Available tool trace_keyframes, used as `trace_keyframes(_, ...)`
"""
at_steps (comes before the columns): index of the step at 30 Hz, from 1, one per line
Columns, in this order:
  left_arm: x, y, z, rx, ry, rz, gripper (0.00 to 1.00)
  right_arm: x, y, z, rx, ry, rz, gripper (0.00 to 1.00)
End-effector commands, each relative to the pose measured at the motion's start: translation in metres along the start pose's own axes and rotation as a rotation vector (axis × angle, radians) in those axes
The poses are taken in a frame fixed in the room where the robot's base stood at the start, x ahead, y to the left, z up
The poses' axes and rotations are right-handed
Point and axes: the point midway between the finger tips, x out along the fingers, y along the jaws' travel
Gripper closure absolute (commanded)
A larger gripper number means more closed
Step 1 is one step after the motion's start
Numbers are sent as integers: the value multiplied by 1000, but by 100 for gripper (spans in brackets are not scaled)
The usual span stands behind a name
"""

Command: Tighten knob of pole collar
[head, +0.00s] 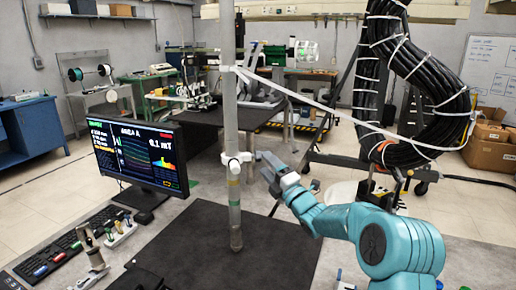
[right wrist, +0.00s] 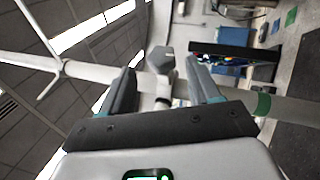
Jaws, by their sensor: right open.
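The pale pole (head: 230,110) stands upright on a dark mat, with a white collar (head: 236,159) around it at mid-height. In the right wrist view the pole (right wrist: 285,108) runs slantwise behind the fingers. The collar's grey faceted knob (right wrist: 160,59) shows between the two finger tips, with a gap on each side. My right gripper (head: 268,170) comes in from the right, just beside the collar. Its jaws (right wrist: 160,78) are open and hold nothing. Whether a finger touches the collar or knob cannot be told. My left gripper is in neither view.
A monitor (head: 138,155) and keyboard (head: 60,250) stand left of the pole. A white strap (head: 300,97) runs from the pole toward a black cable coil (head: 425,75) at the right. The dark mat (head: 180,250) is bare around the pole's foot.

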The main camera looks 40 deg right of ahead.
Motion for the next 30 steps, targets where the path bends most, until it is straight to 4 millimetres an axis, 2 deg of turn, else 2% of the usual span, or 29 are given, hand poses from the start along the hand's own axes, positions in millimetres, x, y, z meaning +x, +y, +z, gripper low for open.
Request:
trace_keyframes(1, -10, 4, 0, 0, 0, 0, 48, 14, 4, 0, 2, 2, 0, 38)
trace_keyframes(3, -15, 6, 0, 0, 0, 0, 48, 28, 4, 0, 2, 1, 1, 38)
trace_keyframes(9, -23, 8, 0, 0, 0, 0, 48, 51, 1, 0, 1, 0, -1, 38)
trace_keyframes(20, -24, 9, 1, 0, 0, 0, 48, 57, -1, 0, 1, 0, -1, 38)
trace_keyframes(22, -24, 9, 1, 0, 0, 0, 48, 56, -1, 0, 1, 0, -1, 54)
trace_keyframes(25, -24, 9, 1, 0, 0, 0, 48, 56, 0, 0, 1, 0, 0, 87)
trace_keyframes(26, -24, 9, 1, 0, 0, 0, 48, 56, 0, 0, 1, 0, 0, 90)
trace_keyframes(30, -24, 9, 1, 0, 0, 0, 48, 56, 0, 0, 2, 0, -2, 90)
